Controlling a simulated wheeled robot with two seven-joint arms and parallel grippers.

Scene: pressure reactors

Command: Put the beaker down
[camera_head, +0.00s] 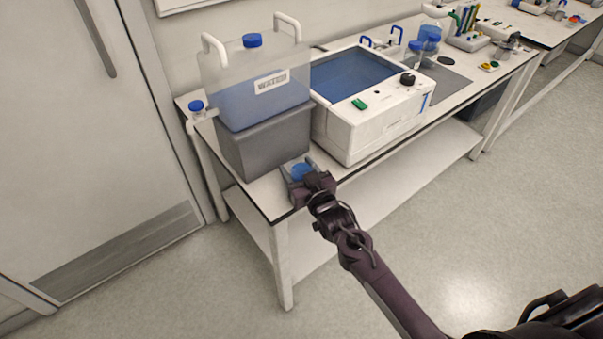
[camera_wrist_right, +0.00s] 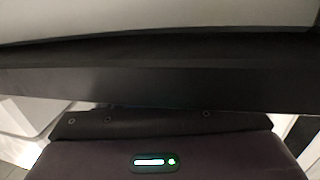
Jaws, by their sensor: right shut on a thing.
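The beaker (camera_head: 302,171) is a small clear vessel with blue liquid in it. In the head view it stands upright over the front left part of the white bench top (camera_head: 262,193), close to the front edge. My right gripper (camera_head: 304,184) is shut on the beaker from the front and hides part of its near side. I cannot tell whether the beaker's base touches the bench. The right wrist view shows the dark bench edge (camera_wrist_right: 160,85) close above the gripper body, and no beaker. My left gripper is not in view.
A water tank (camera_head: 262,108) on a grey base stands just behind the beaker. A white water bath (camera_head: 372,115) stands to its right. The bench top left of the beaker is narrow but clear. More glassware (camera_head: 431,40) stands farther right.

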